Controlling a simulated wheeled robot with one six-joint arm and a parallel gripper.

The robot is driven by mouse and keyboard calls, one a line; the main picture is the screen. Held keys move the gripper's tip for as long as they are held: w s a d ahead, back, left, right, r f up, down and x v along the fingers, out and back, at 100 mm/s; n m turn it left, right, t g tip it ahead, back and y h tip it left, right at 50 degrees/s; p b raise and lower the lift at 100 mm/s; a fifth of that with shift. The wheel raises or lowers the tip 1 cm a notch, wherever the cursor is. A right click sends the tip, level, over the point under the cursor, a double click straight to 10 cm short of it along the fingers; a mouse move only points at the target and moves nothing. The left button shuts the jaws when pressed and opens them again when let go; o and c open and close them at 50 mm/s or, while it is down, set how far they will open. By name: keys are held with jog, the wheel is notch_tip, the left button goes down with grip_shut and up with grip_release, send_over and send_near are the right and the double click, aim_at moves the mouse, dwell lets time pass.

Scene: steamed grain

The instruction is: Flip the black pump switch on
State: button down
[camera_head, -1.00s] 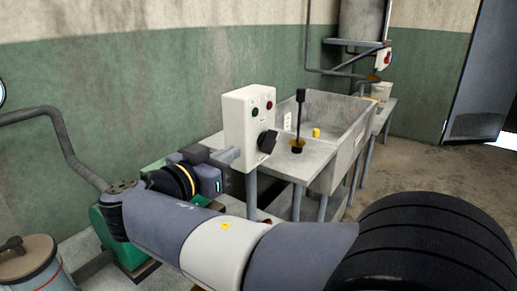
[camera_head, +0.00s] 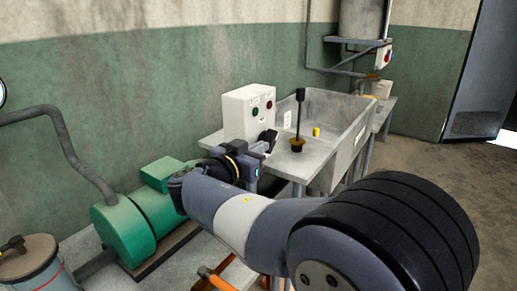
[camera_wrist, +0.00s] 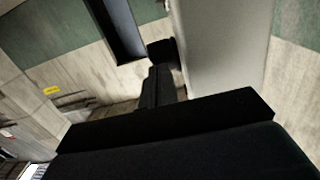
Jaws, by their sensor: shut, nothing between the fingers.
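The black pump switch (camera_head: 268,137) is on the lower right of the pale control box (camera_head: 240,112), whose face also has a green and a red button. My gripper (camera_head: 262,149) is at the box's lower front, right at the switch, with its fingers partly hiding it. In the wrist view my gripper's fingers (camera_wrist: 156,82) are shut and empty, pointing at the dark switch knob (camera_wrist: 162,52) beside the pale box side (camera_wrist: 215,55). Fingers and knob are both black there, so I cannot tell whether they touch.
A grey sink (camera_head: 338,108) stands right of the box, with a black upright lever (camera_head: 299,118) and a small yellow piece (camera_head: 316,132) near it. A green pump (camera_head: 140,220) is at lower left. Open floor (camera_head: 425,180) lies to the right.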

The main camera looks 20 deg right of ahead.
jog(key=shift+f+b, duration=0.2)
jog(key=shift+b, duration=0.35)
jog(key=shift+h+b, duration=0.3)
jog(key=shift+b, duration=0.4)
